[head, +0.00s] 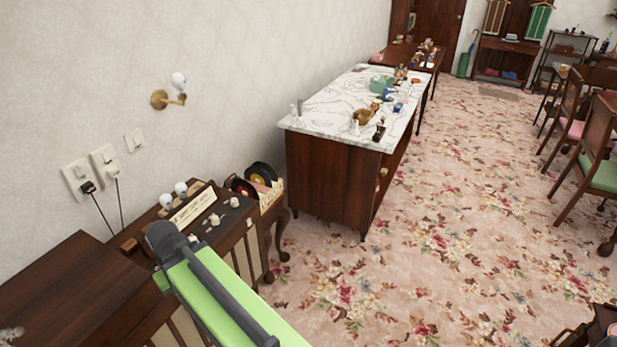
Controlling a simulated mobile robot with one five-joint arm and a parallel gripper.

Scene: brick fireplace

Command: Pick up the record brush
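I cannot clearly pick out the record brush. A small brown wooden piece (129,245) lies on the dark wooden cabinet (255,240) at the lower left, beside my arm; I cannot tell whether it is the brush. The cabinet top also bears a cream sign with lettering (194,206) and small pale knob-like items (214,219). My green and grey arm reaches from the bottom edge up over the cabinet and hides part of its top. My gripper does not show, so its state and anything in it are hidden.
A rack of records (262,174) stands behind the cabinet. A marble-topped sideboard (335,112) with several small items is beyond it. A dark wooden box-like piece (70,290) fills the lower left. Floral carpet (430,260) is open at centre right; chairs (598,160) stand at right.

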